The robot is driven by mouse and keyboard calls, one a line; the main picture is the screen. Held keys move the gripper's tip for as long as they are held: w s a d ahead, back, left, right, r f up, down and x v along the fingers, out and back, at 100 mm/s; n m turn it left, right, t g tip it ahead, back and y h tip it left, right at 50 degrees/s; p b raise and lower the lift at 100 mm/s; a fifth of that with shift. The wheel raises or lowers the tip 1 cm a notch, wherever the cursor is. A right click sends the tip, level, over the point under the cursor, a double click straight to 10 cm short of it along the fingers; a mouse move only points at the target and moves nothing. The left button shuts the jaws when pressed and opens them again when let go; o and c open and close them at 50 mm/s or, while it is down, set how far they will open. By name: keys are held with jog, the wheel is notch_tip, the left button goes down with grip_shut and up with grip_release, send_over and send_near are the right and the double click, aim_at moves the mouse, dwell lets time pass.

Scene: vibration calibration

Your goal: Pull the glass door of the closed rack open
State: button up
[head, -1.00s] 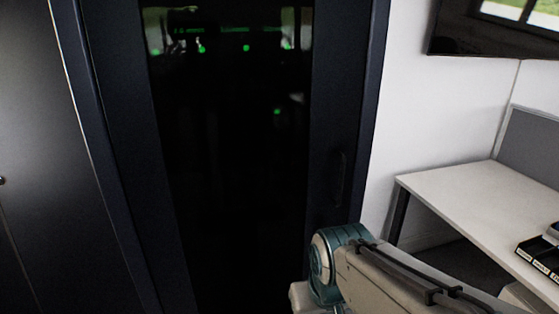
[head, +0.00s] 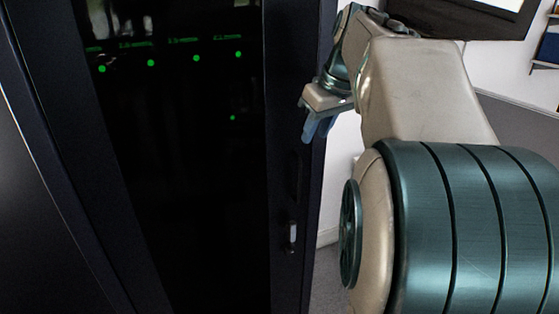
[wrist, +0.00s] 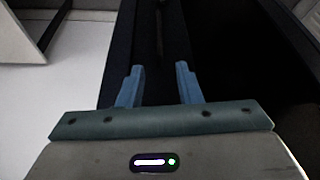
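The rack's glass door (head: 190,170) is a dark pane in a black frame, filling the left and middle of the head view, and it looks closed. A slim dark handle (head: 292,235) with a pale glint runs along the right frame strip. In the wrist view a dark upright handle (wrist: 159,28) shows beyond the fingers, roughly in line with the gap between them. My gripper (head: 318,127) is in front of the door's right edge, above the handle in the head view. Its two blue fingers (wrist: 159,84) are apart with nothing between them.
Green lights glow behind the glass. A white wall and grey partition (head: 520,125) are at the right, with a screen (head: 480,15) above. The wrist view shows pale floor (wrist: 70,80) and a desk leg (wrist: 55,25) at left. My arm fills the head view's right side.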

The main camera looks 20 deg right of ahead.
jog(key=x, duration=1.3)
jog(key=shift+f+p, duration=0.3)
jog(key=shift+p, duration=0.1)
grip_shut()
